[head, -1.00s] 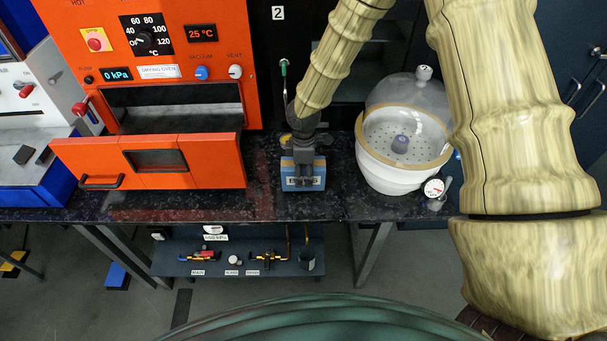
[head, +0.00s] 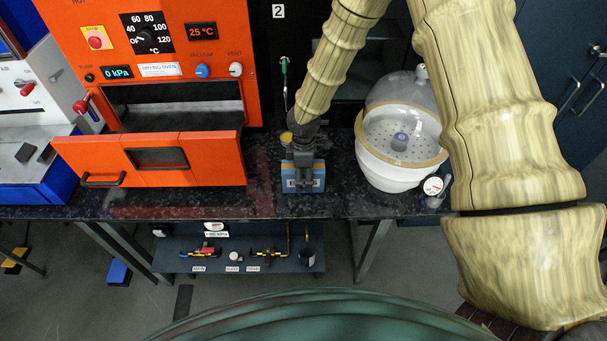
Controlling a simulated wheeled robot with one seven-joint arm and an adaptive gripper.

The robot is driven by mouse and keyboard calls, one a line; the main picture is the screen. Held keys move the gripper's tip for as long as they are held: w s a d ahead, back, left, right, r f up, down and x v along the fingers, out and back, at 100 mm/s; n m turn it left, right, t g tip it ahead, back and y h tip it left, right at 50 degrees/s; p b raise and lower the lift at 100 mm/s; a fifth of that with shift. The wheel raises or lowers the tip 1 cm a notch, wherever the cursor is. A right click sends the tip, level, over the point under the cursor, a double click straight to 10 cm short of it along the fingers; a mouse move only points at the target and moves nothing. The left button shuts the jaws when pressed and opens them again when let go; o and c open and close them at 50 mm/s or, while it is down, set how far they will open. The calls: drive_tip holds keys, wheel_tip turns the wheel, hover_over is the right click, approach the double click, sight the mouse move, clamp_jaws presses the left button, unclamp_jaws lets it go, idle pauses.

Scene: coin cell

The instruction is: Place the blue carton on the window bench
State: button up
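The blue carton (head: 317,179) stands on the dark speckled bench (head: 265,203), between the orange oven and the glass-domed vessel. It has a pale label on its front, partly covered by my gripper. My gripper (head: 303,172) points down at the carton from above, its dark fingers overlapping the carton's top and front middle. The fingers are too small and dark to tell whether they are closed on it. I cannot identify the window bench in this view.
The orange drying oven (head: 190,90) stands left with its door (head: 215,158) folded down over the bench. The domed white vessel (head: 390,174) and a small gauge (head: 433,186) are at right. A lower shelf (head: 275,265) holds valves. A yellow-topped item (head: 286,137) stands behind my gripper.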

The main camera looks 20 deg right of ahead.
drive_tip(key=shift+r+b, duration=1.25)
drive_tip(key=shift+r, duration=4.9)
